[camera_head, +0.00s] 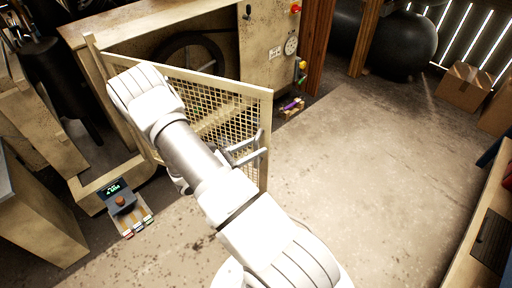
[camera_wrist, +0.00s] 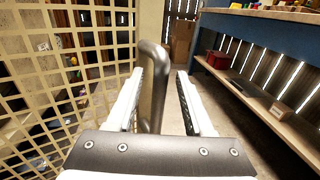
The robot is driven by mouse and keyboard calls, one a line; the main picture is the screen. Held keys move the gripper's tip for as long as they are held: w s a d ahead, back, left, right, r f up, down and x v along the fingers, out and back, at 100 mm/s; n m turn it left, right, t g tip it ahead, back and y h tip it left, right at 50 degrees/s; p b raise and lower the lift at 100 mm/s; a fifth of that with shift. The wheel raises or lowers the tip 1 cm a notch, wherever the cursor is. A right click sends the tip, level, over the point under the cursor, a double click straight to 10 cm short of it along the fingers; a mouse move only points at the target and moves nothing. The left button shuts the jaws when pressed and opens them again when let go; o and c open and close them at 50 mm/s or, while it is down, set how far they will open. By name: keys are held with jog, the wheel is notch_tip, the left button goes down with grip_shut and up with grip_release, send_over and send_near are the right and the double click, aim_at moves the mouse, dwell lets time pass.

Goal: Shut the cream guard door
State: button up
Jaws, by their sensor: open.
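The cream guard door (camera_head: 225,97) is a mesh panel in a cream frame. It stands swung open, out from the cream cabinet (camera_head: 270,40), and its free edge is toward the right. A grey bar handle (camera_head: 262,146) is on the door near that edge. My gripper (camera_head: 248,146) is open at the handle, on the near side of the mesh. In the wrist view, the handle (camera_wrist: 153,85) stands upright between the two open fingers of my gripper (camera_wrist: 160,76), closer to the left finger. The mesh of the door (camera_wrist: 65,75) fills the left side there. My arm hides part of the door.
A dark wheel (camera_head: 190,55) shows inside the cabinet opening. A small control box (camera_head: 118,197) is at the lower left. A black tank (camera_head: 395,45) and a cardboard box (camera_head: 464,87) are at the back right. The floor (camera_head: 370,160) right of the door is clear.

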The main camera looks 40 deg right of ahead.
jog(key=shift+d, duration=0.5)
jog(key=shift+c, duration=0.2)
grip_shut()
dwell(1.0)
